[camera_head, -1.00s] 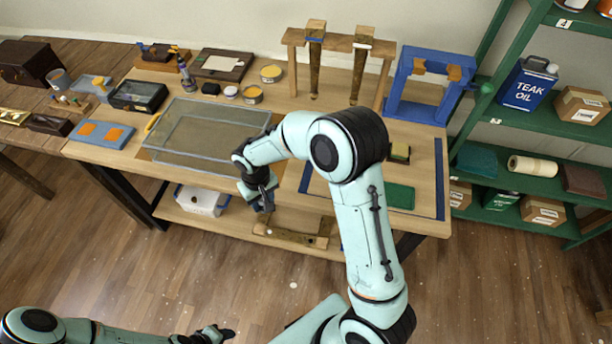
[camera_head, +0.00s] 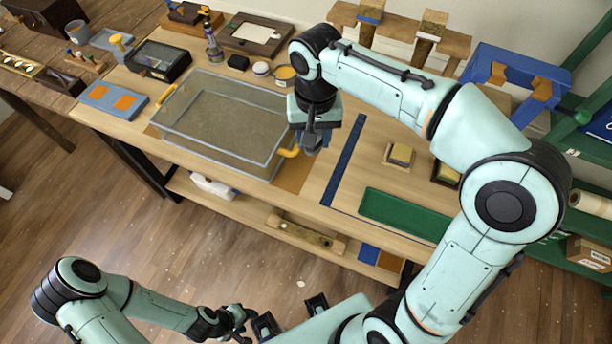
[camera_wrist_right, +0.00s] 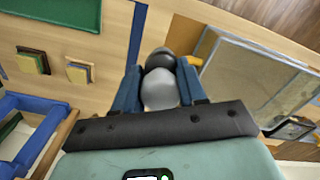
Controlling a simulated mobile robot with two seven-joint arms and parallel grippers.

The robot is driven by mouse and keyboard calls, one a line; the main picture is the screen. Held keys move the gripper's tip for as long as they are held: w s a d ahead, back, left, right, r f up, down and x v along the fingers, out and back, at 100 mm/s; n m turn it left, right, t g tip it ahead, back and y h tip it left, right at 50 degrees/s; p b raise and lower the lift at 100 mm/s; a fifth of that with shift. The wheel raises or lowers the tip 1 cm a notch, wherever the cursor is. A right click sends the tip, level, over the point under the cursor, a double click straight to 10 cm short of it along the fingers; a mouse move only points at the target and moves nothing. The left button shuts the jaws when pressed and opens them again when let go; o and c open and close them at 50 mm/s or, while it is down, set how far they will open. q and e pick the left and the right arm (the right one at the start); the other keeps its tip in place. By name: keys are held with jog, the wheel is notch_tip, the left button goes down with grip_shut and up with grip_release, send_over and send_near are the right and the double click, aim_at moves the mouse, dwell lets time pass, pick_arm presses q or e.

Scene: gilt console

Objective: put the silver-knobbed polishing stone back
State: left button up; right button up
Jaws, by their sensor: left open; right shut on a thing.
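The silver-knobbed polishing stone shows in the right wrist view as a rounded silver knob (camera_wrist_right: 160,89) with a dark rounded part beyond it. My right gripper (camera_wrist_right: 160,88) is shut on it, one blue finger on each side. The stone's underside is hidden. In the head view my right gripper (camera_head: 313,140) points down over the workbench, at the right end of the clear tank (camera_head: 178,128); the stone cannot be made out there. My left gripper (camera_head: 245,325) is open and empty, low in front of the bench, over the floor.
A green tray (camera_head: 405,215) and small yellow-topped blocks (camera_head: 399,155) lie right of a blue strip (camera_head: 345,160). A blue frame (camera_head: 515,80) and wooden stands (camera_head: 425,40) are behind. A blue pad with orange squares (camera_head: 112,100) lies left of the tank.

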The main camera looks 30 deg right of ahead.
jog(key=f, duration=0.4)
jog(key=f+b, duration=0.1)
jog(key=f, duration=0.9)
jog(key=shift+s+b, duration=0.3)
jog(key=shift+b, duration=0.1)
pick_arm(q)
jog(key=shift+s+f, duration=0.45)
jog(key=shift+f, duration=0.25)
jog(key=shift+s+f, duration=0.45)
jog(key=shift+f, duration=0.25)
pick_arm(e)
jog(key=shift+f, duration=2.4)
pick_arm(q)
jog(key=shift+b, duration=0.3)
pick_arm(e)
jog(key=shift+f, duration=0.2)
pick_arm(q)
jog(key=shift+f, duration=0.1)
pick_arm(e)
jog(key=o, duration=1.2)
jog(key=shift+r, duration=0.1)
